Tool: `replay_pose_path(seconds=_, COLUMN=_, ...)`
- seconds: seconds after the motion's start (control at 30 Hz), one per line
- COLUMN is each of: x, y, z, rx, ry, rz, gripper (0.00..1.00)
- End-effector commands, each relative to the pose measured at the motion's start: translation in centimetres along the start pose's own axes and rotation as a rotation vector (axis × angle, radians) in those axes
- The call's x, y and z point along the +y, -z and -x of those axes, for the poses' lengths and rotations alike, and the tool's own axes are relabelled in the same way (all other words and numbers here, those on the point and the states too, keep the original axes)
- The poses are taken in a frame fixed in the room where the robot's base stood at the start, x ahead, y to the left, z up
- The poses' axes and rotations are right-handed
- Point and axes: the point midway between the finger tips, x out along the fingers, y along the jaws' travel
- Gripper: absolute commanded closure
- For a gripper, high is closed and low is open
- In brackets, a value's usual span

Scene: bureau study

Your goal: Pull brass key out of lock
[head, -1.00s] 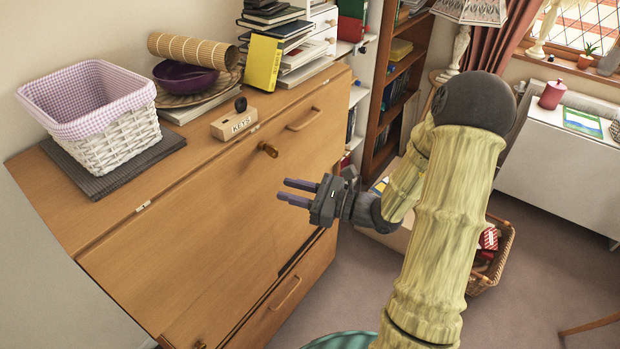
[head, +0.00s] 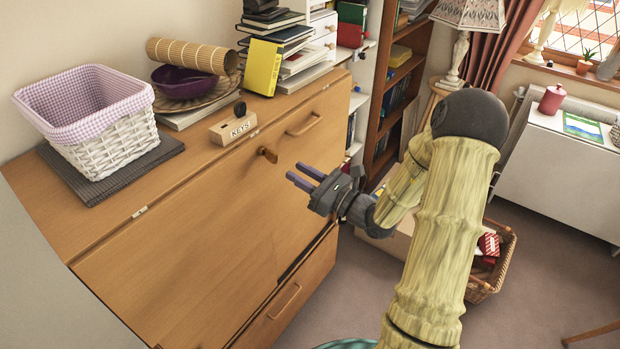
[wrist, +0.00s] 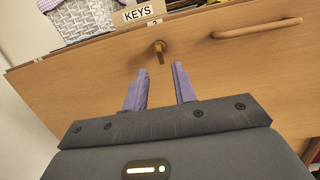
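The brass key (head: 268,154) sticks out of the upper front of the wooden bureau (head: 190,225), below the KEYS block. It also shows in the wrist view (wrist: 159,47), just beyond and between my fingertips. The lock itself is too small to make out. My gripper (head: 296,170) is open and empty, a little right of and below the key in the head view. In the wrist view its two purple fingers (wrist: 160,69) stand apart, pointing at the bureau front, with a gap between them and the key.
The KEYS block (head: 233,127) stands on the bureau top behind the key, with a dark knob-like piece on it. A bar handle (head: 304,124) is right of the key. A lined basket (head: 100,130), purple bowl (head: 184,77) and books stand on top. Air before the bureau is clear.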

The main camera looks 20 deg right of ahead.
Motion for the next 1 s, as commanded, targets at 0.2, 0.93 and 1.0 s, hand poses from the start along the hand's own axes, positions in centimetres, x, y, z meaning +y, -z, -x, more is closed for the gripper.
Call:
replay_pose_path(seconds=0.2, x=0.1, y=0.0, z=-2.2, rx=0.0, ry=-0.003, rz=-0.001, gripper=0.73)
replay_pose_path(seconds=0.93, x=-0.1, y=0.0, z=-6.2, rx=0.001, ry=0.002, rz=0.001, gripper=0.73)
replay_pose_path(seconds=1.0, x=-0.1, y=0.0, z=-6.2, rx=0.001, ry=0.002, rz=0.001, gripper=0.73)
